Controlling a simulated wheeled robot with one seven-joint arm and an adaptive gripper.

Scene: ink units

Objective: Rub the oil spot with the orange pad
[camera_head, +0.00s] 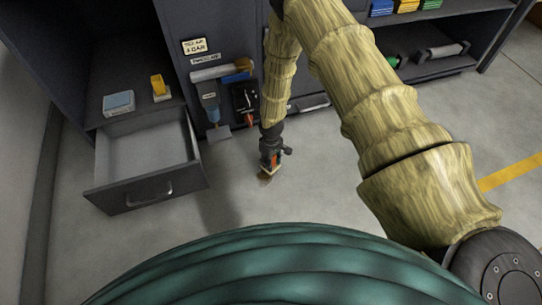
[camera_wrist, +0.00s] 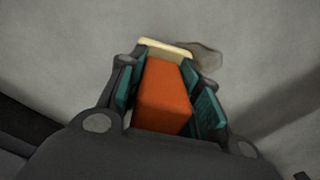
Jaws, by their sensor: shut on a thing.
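The orange pad (camera_wrist: 163,95) sits between the two teal-lined fingers of my gripper (camera_wrist: 170,88) in the wrist view. The gripper is shut on it. The pad has a pale cream layer (camera_wrist: 165,46) at its far end, towards the floor. The oil spot (camera_wrist: 207,58) is a brownish patch on the grey floor, partly hidden behind the pad and the right finger. In the head view my gripper (camera_head: 271,163) points down at the floor, and the spot (camera_head: 265,178) shows just below it. I cannot tell whether the pad touches the floor.
An open, empty-looking drawer (camera_head: 148,190) juts out at the left. The dark cabinet with hanging tools (camera_head: 211,106) stands behind my gripper. The floor at right is clear, with a yellow line (camera_head: 510,172).

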